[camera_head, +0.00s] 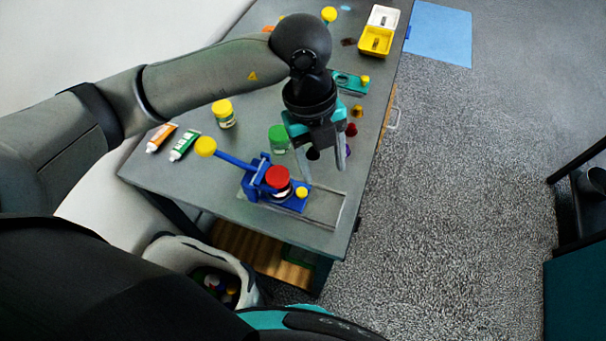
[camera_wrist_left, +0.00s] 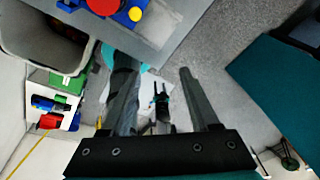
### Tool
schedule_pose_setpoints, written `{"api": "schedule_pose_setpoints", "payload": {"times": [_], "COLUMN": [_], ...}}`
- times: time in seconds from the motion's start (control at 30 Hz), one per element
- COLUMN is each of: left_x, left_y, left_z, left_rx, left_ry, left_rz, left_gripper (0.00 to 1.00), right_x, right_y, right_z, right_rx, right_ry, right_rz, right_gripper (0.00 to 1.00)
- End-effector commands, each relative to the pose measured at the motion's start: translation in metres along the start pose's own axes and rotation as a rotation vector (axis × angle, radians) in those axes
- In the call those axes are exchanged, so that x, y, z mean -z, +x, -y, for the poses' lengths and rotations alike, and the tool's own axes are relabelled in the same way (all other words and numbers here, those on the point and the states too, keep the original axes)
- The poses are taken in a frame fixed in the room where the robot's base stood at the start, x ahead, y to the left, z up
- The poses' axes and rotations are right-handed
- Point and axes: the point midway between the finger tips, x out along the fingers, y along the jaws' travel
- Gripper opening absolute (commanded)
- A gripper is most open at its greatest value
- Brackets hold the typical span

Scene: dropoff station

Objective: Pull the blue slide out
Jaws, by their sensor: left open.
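The blue slide (camera_head: 291,205) lies at the near end of the table in a grey rail frame (camera_head: 325,206), with a small yellow knob on its right part. A red-capped round piece (camera_head: 277,178) sits at the slide, beside a blue clamp whose lever ends in a yellow ball (camera_head: 205,147). My left gripper (camera_head: 324,170) is open and empty, pointing down above and beyond the knob, apart from it. In the left wrist view the slide's knob (camera_wrist_left: 136,14) shows at the top edge, outside the open fingers (camera_wrist_left: 152,70). My right gripper is not in view.
A green jar (camera_head: 278,139) stands just behind the clamp. A yellow-lidded jar (camera_head: 224,113) and two tubes (camera_head: 178,143) are to the left. A yellow and white bin (camera_head: 376,40) is at the far end. The rail right of the slide is bare. A waste bin (camera_head: 190,254) stands below the table.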

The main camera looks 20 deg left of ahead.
Motion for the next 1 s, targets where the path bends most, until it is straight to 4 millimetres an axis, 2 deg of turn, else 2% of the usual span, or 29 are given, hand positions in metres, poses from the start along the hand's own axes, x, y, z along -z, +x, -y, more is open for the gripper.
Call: {"api": "schedule_pose_setpoints", "payload": {"times": [0.03, 0.13, 0.27, 0.37, 0.8, 1.0], "left_x": [-0.013, -0.030, -0.038, -0.040, -0.054, -0.060], "left_y": [-0.005, -0.011, -0.011, -0.001, 0.088, 0.120], "left_z": [-0.008, -0.019, -0.025, -0.026, -0.037, -0.040], "left_rx": [-0.037, -0.088, -0.111, -0.113, -0.112, -0.111], "left_ry": [-0.027, -0.071, -0.093, -0.094, -0.093, -0.091], "left_rz": [0.060, 0.140, 0.177, 0.176, 0.173, 0.173], "left_gripper": [0.62, 0.62, 0.62, 0.62, 0.62, 0.62], "right_x": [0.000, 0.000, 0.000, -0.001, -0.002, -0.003], "right_y": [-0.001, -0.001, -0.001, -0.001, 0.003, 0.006], "right_z": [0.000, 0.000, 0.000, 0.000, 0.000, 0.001], "right_rx": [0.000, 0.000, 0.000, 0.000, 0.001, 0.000], "right_ry": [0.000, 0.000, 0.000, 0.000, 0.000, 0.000], "right_rz": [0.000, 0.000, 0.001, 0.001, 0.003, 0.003], "right_gripper": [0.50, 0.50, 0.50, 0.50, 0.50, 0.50]}}
